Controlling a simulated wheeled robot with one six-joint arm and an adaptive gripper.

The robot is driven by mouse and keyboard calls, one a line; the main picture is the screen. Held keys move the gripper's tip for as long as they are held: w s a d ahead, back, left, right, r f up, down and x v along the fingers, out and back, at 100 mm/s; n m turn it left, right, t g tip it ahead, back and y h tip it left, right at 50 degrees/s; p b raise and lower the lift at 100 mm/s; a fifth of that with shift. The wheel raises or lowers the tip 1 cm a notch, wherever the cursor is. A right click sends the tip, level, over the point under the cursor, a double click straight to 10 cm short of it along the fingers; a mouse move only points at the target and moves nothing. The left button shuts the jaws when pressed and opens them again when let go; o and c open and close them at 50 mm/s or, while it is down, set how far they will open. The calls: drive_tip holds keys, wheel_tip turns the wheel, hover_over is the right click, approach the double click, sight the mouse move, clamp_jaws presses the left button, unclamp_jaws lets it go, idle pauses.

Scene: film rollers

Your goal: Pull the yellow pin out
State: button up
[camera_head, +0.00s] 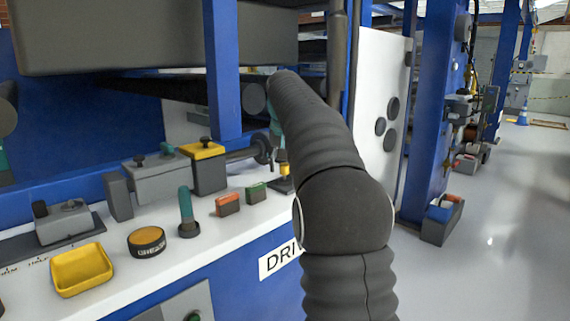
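My arm, in a dark ribbed sleeve, rises from the bottom centre and reaches away towards the machine. Its far end is near a grey round part (254,98) and a teal part (275,122). My gripper cannot be made out; the arm hides that area. A small yellow piece (282,169) on a dark base shows just left of the arm, partly covered by it. I cannot tell whether it is the yellow pin. A grey block with a yellow top (203,150) and a black knob stands left of it, with a dark shaft on its right.
The white bench holds a yellow tray (82,269), a black-and-yellow round tin (147,242), a teal-handled tool (187,213), an orange block (228,204) and a green block (256,192). A blue post (221,70) and grey overhead housing crowd the space above. Open floor lies right.

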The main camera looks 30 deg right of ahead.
drive_tip(key=v, duration=1.2)
idle(0.5)
